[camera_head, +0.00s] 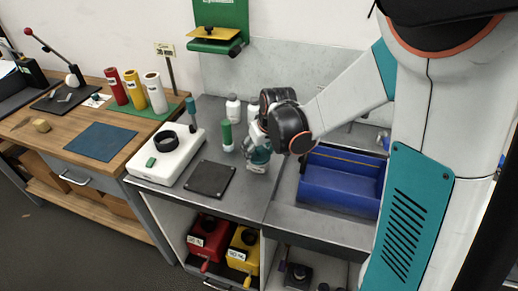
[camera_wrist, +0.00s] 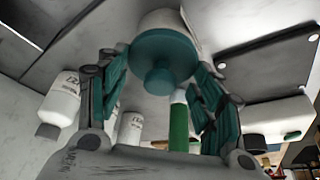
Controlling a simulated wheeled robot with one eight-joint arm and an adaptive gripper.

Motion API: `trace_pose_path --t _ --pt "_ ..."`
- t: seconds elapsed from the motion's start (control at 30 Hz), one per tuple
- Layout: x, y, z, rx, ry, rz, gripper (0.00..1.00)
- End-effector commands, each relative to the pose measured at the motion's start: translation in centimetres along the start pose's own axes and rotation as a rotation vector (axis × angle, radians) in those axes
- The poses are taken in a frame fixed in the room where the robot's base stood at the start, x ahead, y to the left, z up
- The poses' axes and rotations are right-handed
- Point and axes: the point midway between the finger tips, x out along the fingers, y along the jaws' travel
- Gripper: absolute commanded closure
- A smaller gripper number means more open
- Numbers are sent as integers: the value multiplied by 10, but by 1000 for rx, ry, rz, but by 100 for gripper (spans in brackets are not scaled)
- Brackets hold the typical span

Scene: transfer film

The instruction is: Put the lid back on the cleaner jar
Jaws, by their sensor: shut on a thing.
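The teal lid (camera_wrist: 162,52) with its round knob sits between my gripper's fingers in the wrist view. My gripper (camera_head: 258,148) is shut on the lid, low over the grey worktop. The white cleaner jar (camera_wrist: 160,19) shows directly beyond the lid in the wrist view. In the head view, the pale lower part of the jar (camera_head: 257,168) shows under the teal lid. The lid looks in line with the jar and against its top. I cannot tell whether it is fully seated. My gripper and wrist hide part of both in the head view.
A green bottle (camera_head: 227,135) and a white bottle (camera_head: 232,107) stand close behind and left of my gripper. A black square pad (camera_head: 211,179) lies at left front. A blue bin (camera_head: 340,182) is at the right. A white device (camera_head: 167,155) stands further left.

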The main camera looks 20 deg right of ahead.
Motion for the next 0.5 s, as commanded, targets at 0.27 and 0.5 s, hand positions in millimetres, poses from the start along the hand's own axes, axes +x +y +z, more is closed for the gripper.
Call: trace_pose_path --t 0.27,0.5 --pt "0 0 0 0 0 0 52" --pt "0 0 0 0 0 0 17"
